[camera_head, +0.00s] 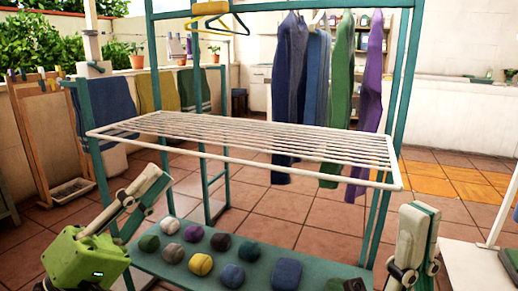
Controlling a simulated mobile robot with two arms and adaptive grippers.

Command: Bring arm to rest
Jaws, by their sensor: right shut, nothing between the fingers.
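My left arm (140,200) comes in from the left, with grey links raised in front of the rack's left side. I cannot make out its fingers in the picture. My right arm (413,240) stands at the lower right, with its grey link upright beside the rack's right post. My right gripper (354,286) shows only as a small dark part at the bottom edge. It is shut and empty, low in front of the rack's lower shelf.
A white drying grid (240,140) spans a teal rack. Rolled socks (201,264) and a folded blue cloth (286,274) lie on its lower shelf (170,272). Hanging clothes (340,90) are behind. A white surface (475,265) is at the right. Tiled floor lies beyond.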

